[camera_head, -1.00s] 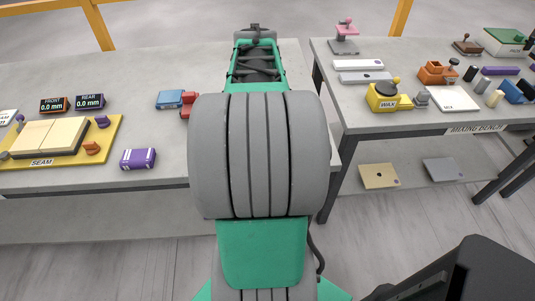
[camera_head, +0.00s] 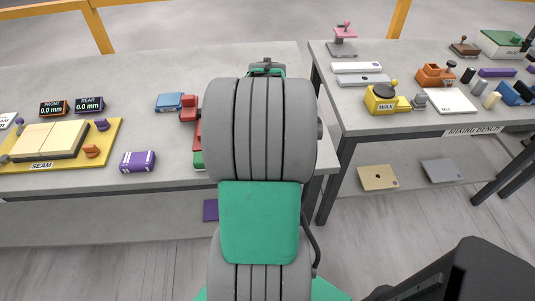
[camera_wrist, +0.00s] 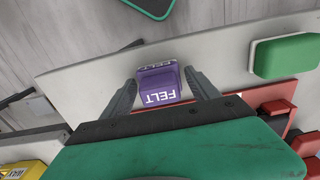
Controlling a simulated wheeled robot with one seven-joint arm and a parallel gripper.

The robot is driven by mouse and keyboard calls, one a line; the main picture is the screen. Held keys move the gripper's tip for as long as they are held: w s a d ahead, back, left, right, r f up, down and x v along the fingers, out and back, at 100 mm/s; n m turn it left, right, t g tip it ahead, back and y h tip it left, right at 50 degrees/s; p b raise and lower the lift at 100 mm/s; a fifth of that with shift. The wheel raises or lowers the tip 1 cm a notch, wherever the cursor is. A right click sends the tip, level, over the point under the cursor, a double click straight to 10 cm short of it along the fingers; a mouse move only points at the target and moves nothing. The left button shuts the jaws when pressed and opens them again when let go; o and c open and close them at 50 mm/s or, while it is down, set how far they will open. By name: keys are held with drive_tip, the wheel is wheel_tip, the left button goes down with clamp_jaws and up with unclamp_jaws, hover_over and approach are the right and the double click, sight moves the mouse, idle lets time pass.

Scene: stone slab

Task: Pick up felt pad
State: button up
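The felt pad (camera_wrist: 159,85) is a small purple block with white FELT lettering. In the wrist view it lies on the grey slab top (camera_wrist: 225,62) near the edge, between my two fingers in the picture. My gripper (camera_wrist: 160,90) is open, with a gap on each side of the pad. I cannot tell how far the fingertips are above the slab. In the head view my arm hides the gripper and this pad.
A green block (camera_wrist: 285,55) and red pieces (camera_wrist: 268,100) lie close on the pad's right in the wrist view. In the head view, a striped purple block (camera_head: 138,161) and the yellow seam board (camera_head: 108,132) are to the left. The mixing bench (camera_head: 400,125) stands right, across a gap.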

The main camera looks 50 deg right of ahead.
drive_tip(key=c, duration=1.3)
drive_tip(key=shift+o, duration=0.2)
drive_tip(key=shift+d+r, duration=0.1)
drive_tip(key=shift+r, duration=0.45)
drive_tip(key=s+a+r+b, duration=0.2)
drive_tip(key=s+a+r, duration=0.5)
drive_tip(key=s+r, duration=0.5)
drive_tip(key=shift+a, duration=0.3)
